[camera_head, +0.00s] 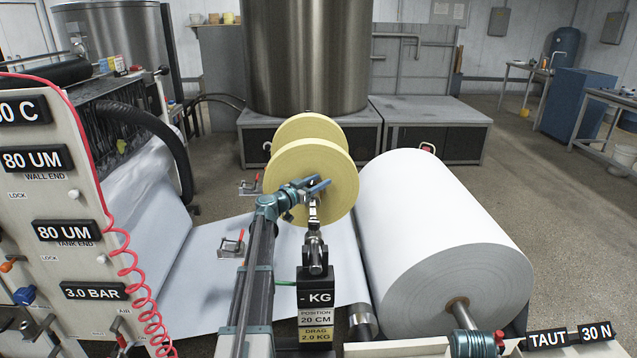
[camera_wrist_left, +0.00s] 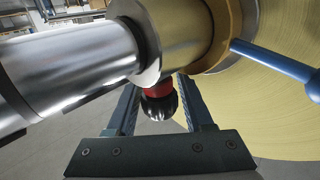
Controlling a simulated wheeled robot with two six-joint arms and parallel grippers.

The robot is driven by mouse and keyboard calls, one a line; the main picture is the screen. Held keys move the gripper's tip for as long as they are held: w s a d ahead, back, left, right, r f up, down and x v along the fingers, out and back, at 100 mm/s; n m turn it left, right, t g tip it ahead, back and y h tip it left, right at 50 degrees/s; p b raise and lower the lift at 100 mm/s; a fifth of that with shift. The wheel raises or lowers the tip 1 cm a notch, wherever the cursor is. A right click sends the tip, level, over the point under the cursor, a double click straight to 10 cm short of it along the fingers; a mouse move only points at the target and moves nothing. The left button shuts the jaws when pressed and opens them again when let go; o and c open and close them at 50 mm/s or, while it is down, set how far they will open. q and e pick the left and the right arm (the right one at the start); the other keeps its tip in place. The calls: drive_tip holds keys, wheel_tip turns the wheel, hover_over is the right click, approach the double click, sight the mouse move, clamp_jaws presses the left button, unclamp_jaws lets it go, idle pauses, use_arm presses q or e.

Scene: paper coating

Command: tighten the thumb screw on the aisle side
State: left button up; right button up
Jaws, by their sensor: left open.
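The yellow roll (camera_head: 323,172) sits on a shaft in the middle of the head view, with its near flat face toward me. My left gripper (camera_head: 312,188) is in front of that face, near its hub. In the left wrist view the gripper (camera_wrist_left: 159,90) is open, its two fingers on either side of a black round knob with a red collar (camera_wrist_left: 159,104). The knob hangs beneath a steel shaft and collar (camera_wrist_left: 150,50) and is probably the thumb screw. Whether the fingers touch it I cannot tell. In the head view the knob is hidden. My right gripper is not in view.
A blue rod (camera_wrist_left: 275,66) sticks out beside the yellow roll's hub. A black stand (camera_head: 316,292) with a KG display is below my gripper. A large white paper roll (camera_head: 430,235) lies to the right; a labelled panel (camera_head: 60,205) stands left.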

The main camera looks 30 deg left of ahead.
use_arm(q)
drive_tip(key=shift+c, duration=0.2)
clamp_jaws()
drive_tip(key=shift+m+h, duration=0.3)
drive_tip(key=shift+h, duration=0.1)
drive_tip(key=m+g+h, duration=0.1)
drive_tip(key=m+h, duration=0.1)
drive_tip(key=h, duration=0.1)
drive_tip(key=shift+d, duration=0.1)
drive_tip(key=shift+s+d+m+g+h, duration=0.25)
drive_tip(key=shift+d+m+g+h, duration=0.05)
drive_tip(key=shift+m+g+h, duration=0.95)
drive_tip(key=shift+s+d+m+g+h, duration=0.2)
drive_tip(key=shift+d+m+g+h, duration=0.1)
drive_tip(key=shift+m+g+h, duration=0.85)
drive_tip(key=shift+s+d+m+g+h, duration=0.3)
drive_tip(key=shift+m+g+h, duration=0.7)
drive_tip(key=shift+g+h, duration=0.4)
